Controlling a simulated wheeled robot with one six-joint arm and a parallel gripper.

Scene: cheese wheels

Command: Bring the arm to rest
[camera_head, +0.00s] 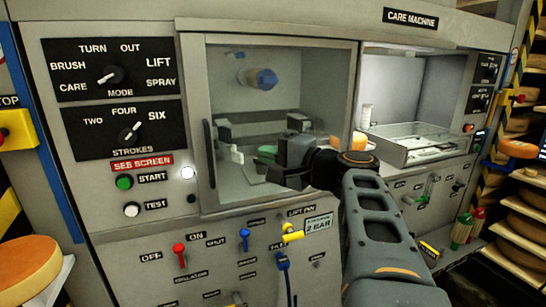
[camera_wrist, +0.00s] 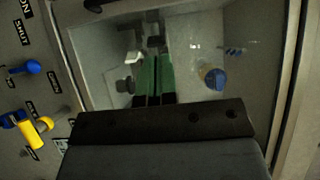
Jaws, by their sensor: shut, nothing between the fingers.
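Green strips (camera_wrist: 155,76) show there, and a blue-capped cylinder (camera_wrist: 213,77) is at right. The same cylinder shows in the head view (camera_head: 262,79).
Left of the chamber are the mode dial (camera_head: 112,75), the strokes dial (camera_head: 128,131) and the green start button (camera_head: 124,182). Red (camera_head: 180,254), blue (camera_head: 244,239) and yellow (camera_head: 293,236) levers sit below. An open bay with a tray (camera_head: 420,143) is at right. Cheese wheels (camera_head: 527,225) stand on shelves farther right.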

